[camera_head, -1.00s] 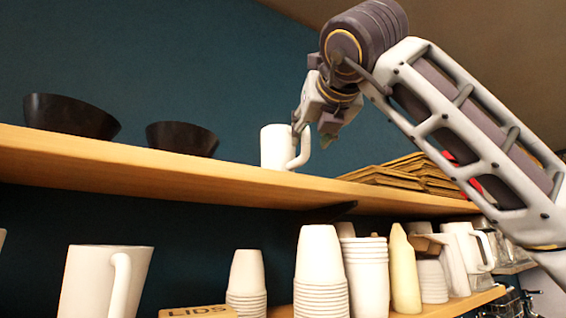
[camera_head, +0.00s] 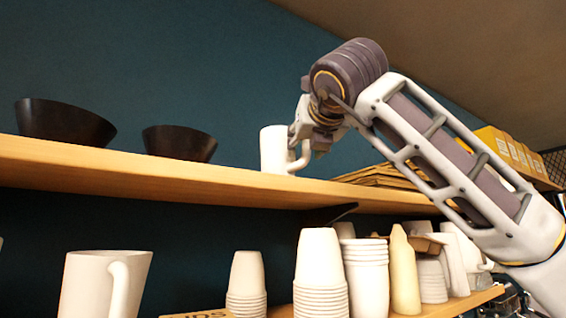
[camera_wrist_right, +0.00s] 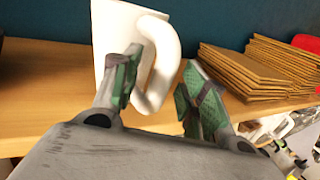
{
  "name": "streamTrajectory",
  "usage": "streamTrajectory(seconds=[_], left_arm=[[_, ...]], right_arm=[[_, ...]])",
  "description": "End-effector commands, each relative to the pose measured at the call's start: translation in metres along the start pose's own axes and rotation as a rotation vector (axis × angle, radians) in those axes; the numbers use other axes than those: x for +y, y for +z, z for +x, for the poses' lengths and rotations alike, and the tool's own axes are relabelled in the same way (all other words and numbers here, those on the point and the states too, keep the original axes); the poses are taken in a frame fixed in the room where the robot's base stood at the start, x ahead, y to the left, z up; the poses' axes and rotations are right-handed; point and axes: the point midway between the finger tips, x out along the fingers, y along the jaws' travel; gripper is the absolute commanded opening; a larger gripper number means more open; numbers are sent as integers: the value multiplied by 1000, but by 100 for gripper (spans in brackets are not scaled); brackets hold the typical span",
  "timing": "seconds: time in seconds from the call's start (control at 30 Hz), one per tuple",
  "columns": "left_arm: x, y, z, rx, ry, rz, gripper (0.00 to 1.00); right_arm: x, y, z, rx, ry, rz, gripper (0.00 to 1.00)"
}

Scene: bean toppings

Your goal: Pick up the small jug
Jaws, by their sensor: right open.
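The small white jug (camera_head: 273,150) stands upright on the upper shelf, its handle to the right. It also shows in the right wrist view (camera_wrist_right: 112,38), at the top left, with its curved handle (camera_wrist_right: 165,62) reaching down between my fingers. My right gripper (camera_wrist_right: 158,92) is open, with green-padded fingertips. The left finger overlaps the jug's body beside the handle, and the right finger is to the right of the handle. In the head view my right gripper (camera_head: 306,146) is at the jug's handle side, its tips partly hidden. My left gripper is not in view.
Two dark bowls (camera_head: 65,122) sit left on the upper shelf (camera_head: 120,172). A stack of flat brown cardboard (camera_wrist_right: 255,70) lies to the right of the jug. A larger white jug (camera_head: 85,285) and stacked cups (camera_head: 320,265) are on the shelf below.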

Motion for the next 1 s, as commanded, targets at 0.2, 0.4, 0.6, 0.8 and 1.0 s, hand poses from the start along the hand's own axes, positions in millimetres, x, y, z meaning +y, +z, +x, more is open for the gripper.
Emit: streamTrajectory(seconds=[0.2,0.4,0.6,0.8,1.0], left_arm=[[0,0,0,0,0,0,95],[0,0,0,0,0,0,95],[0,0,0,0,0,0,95],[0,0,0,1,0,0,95],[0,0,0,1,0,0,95]], right_arm=[[0,0,2,0,0,0,43],[0,0,2,-1,0,0,43],[0,0,2,-1,0,0,31],[0,0,2,-1,0,0,5],[0,0,1,-3,0,1,0]])
